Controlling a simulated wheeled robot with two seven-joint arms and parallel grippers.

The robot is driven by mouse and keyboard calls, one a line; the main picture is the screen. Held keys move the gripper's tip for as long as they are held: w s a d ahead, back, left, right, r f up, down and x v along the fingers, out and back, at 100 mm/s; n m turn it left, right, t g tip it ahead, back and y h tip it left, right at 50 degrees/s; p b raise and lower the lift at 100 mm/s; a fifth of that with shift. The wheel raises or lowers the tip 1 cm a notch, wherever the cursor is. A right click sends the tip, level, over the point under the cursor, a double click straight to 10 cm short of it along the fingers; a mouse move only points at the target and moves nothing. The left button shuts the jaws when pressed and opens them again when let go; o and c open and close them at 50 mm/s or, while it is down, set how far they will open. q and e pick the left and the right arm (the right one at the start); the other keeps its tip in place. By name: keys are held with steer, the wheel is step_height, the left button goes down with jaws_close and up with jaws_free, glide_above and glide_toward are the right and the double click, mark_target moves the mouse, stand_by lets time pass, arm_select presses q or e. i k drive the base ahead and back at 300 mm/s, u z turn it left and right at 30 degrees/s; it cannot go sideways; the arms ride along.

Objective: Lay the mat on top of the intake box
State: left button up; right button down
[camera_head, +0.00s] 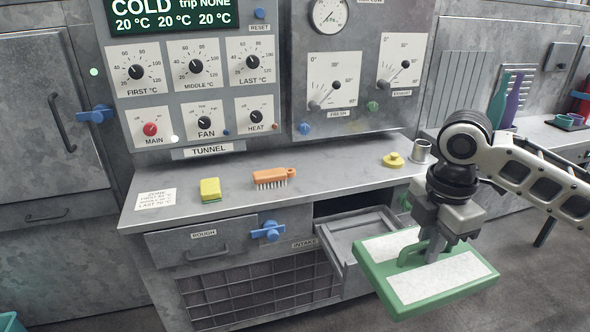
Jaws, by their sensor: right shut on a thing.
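The mat is a flat green frame (378,283) with white panels (440,277) and a raised green handle across its middle. My right gripper (432,252) points down and is shut on that handle. The mat hangs level or nearly so, in front of and to the right of the intake box. The intake box (352,237) is a grey drawer pulled out under the counter, beside the INTAKE label (305,244). The mat hides its front right part, and the visible inside looks empty. I cannot tell whether mat and box touch. My left gripper is not in view.
On the counter (330,172) lie a yellow sponge (210,189), an orange brush (273,178), a yellow knob-topped piece (393,160) and a grey cup (421,151). A shut ROUGH drawer (204,247) and blue latch (268,231) are left of the box.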

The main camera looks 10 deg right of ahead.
mark_target(338, 173)
steer(key=i, duration=1.3)
